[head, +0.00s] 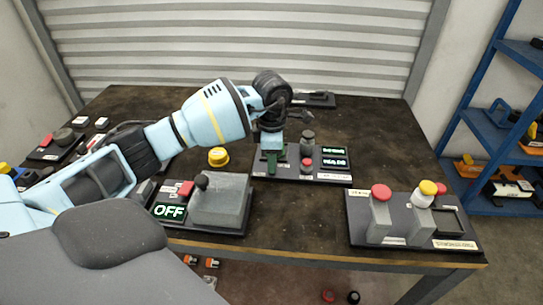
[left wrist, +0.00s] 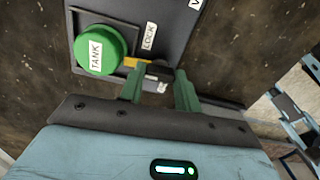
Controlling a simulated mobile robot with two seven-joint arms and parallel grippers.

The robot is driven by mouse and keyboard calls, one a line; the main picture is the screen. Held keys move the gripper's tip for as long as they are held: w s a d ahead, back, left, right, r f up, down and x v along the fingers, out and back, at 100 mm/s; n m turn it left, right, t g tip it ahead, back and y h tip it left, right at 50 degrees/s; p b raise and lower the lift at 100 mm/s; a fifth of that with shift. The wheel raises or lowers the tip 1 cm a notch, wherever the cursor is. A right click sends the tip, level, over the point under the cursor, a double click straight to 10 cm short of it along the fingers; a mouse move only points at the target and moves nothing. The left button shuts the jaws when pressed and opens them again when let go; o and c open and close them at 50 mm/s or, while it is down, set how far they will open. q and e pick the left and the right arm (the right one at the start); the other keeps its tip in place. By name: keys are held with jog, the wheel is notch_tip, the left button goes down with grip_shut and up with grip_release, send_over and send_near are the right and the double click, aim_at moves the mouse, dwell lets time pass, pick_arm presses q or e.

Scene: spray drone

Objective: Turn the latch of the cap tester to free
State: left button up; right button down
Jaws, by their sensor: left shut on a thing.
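The cap tester (head: 322,177) is a dark panel near the middle of the table, with green-lit displays on its right side. In the left wrist view its round green cap marked TANK (left wrist: 97,50) lies left of my fingers. A label reading LOCK (left wrist: 149,36) is beside it. The latch (left wrist: 138,62) shows a yellow-orange part; its darker end is between my fingers. My left gripper (left wrist: 160,85) is shut on the latch, with green fingers pointing down at the panel in the head view (head: 272,160). A small label by the fingers is partly hidden. My right gripper is out of view.
A grey box (head: 222,200) with a black knob and an OFF display (head: 169,211) stands at the front left. A yellow knob (head: 218,156) is behind it. A panel with red and yellow caps (head: 412,240) is at the right. Bare table lies between that and the tester.

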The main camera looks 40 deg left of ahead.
pick_arm(q)
jog(key=n+p, duration=0.2)
jog(key=n, duration=0.1)
jog(key=shift+r, duration=0.25)
jog(key=n+p, duration=0.1)
jog(key=n, duration=0.2)
jog(key=shift+p, duration=0.3)
jog(key=shift+n+p, duration=0.5)
jog(key=shift+n, duration=0.4)
jog(key=n+p, duration=0.1)
jog(key=n, duration=0.1)
jog(key=shift+n, duration=0.4)
jog(key=n+p, duration=0.2)
jog(key=n, duration=0.2)
jog(key=shift+f+n+p, duration=0.15)
jog(key=shift+n+p, duration=0.6)
jog(key=shift+n, duration=0.55)
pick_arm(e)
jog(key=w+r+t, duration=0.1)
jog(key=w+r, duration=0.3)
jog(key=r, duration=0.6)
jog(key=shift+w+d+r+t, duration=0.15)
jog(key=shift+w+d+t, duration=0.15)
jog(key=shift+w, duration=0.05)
pick_arm(q)
jog(key=shift+f, duration=0.1)
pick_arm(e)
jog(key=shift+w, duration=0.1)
